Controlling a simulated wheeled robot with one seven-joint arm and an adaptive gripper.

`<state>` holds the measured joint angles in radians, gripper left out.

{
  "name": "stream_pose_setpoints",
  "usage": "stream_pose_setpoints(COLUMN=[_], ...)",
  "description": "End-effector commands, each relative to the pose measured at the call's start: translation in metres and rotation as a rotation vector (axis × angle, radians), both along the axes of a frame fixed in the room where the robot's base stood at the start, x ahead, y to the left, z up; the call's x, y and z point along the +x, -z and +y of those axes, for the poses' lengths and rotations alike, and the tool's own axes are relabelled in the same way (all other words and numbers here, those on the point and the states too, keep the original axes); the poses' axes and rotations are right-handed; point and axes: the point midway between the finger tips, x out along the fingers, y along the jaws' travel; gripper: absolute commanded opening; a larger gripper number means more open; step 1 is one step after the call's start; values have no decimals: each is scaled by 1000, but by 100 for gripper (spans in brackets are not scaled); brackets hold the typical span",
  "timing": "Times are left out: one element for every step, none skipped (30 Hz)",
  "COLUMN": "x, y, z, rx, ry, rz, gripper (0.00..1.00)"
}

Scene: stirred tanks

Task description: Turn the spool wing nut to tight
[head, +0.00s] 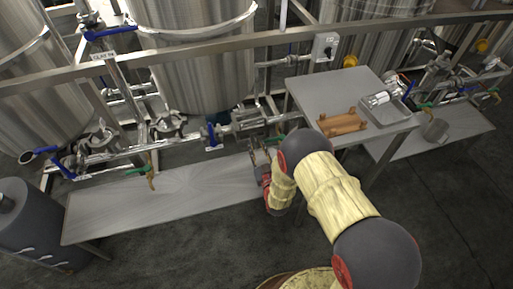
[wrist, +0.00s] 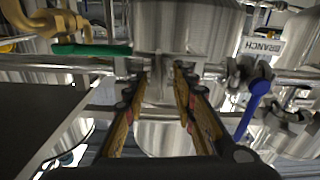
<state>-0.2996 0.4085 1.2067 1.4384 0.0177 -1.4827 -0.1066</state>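My gripper (wrist: 161,72) is open in the wrist view, its two orange-brown fingers apart. Between and just beyond the fingertips is a steel clamp fitting (wrist: 160,88) on a horizontal pipe. The spool wing nut cannot be told apart clearly there, and I cannot tell whether a finger touches the fitting. In the head view my gripper (head: 260,157) is at the pipe run in front of the middle tank, over the low bench. The spool pipework (head: 250,122) is behind it, partly hidden by my arm.
A green-handled brass valve (wrist: 88,48) is beside the fingers in the wrist view. In the head view, a table (head: 309,92) with a wooden rack (head: 342,122) and a metal tray (head: 385,111) stands right of my gripper.

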Motion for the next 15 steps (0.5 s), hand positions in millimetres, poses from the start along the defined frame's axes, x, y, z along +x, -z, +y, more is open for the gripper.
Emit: stream_pose_setpoints(x=[2, 3, 3, 3, 3, 3, 3, 3, 3, 3, 3, 3, 3, 3, 3], y=[0, 0, 0, 0, 0, -1, -1, -1, -1, -1, -1, -1, -1, -1, -1], z=[1, 1, 1, 1, 1, 1, 1, 1, 1, 1, 1, 1, 1, 1, 1], rx=[0, 0, 0, 0, 0, 0, 0, 0, 0, 0, 0, 1, 0, 0, 1], ry=[0, 0, 0, 0, 0, 0, 0, 0, 0, 0, 0, 0, 0, 0, 0], rz=[-1, 0, 0, 0, 0, 0, 0, 0, 0, 0, 0, 0, 0, 0, 0], gripper=[27, 27, 27, 27, 27, 27, 27, 27, 27, 25, 23, 21, 19, 18, 15])
